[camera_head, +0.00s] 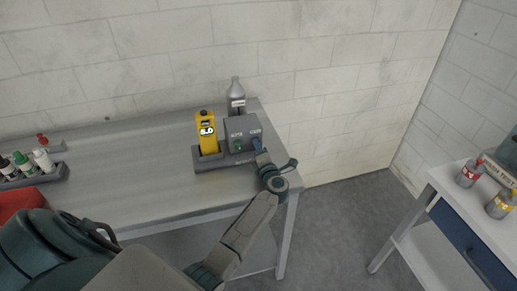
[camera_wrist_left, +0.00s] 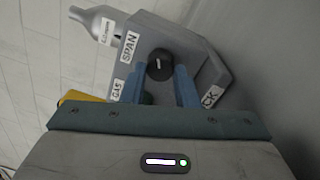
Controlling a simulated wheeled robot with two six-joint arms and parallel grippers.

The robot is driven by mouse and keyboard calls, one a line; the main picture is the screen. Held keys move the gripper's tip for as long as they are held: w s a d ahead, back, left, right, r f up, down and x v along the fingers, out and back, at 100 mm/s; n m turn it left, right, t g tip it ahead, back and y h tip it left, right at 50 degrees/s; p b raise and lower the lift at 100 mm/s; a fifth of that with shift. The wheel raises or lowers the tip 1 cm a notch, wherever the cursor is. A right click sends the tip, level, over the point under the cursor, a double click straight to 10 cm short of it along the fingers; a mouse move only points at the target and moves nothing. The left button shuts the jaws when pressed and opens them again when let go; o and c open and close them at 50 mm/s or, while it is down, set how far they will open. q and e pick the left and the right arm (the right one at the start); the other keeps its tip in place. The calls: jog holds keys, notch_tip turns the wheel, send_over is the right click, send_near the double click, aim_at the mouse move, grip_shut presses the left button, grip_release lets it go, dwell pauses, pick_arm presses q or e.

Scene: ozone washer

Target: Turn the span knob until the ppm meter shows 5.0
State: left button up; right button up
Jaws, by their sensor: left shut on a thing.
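The yellow ppm meter (camera_head: 207,144) stands upright in a grey cradle near the back right of the metal table. Its lit display reads 5.0. The grey calibration box (camera_head: 239,125) is just right of it. In the left wrist view, the black span knob (camera_wrist_left: 160,64) with a white pointer line sits on this box by the SPAN label (camera_wrist_left: 130,46). My left gripper (camera_head: 257,145) is at the box's right side. Its blue fingers (camera_wrist_left: 159,75) are shut on the span knob, one on each side. The fingers hide part of the box front. My right gripper is not in view.
A green knob (camera_head: 238,147) is left of my gripper. A grey bottle (camera_head: 236,91) stands behind the box. A rack of small bottles (camera_head: 50,174) and a red object (camera_head: 18,202) are at the left. A white side table (camera_head: 433,240) is at the right.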

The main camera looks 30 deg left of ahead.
pick_arm(q)
jog(key=o, duration=1)
jog(key=shift+s+d+f, duration=0.1)
jog(key=shift+s+d, duration=0.05)
jog(key=shift+d, duration=0.1)
jog(key=b+v, duration=0.3)
jog(key=v, duration=0.6)
jog(key=shift+f, duration=0.1)
jog(key=shift+s+d+b, duration=0.3)
jog(key=shift+s+d, duration=0.1)
jog(key=shift+d, duration=0.05)
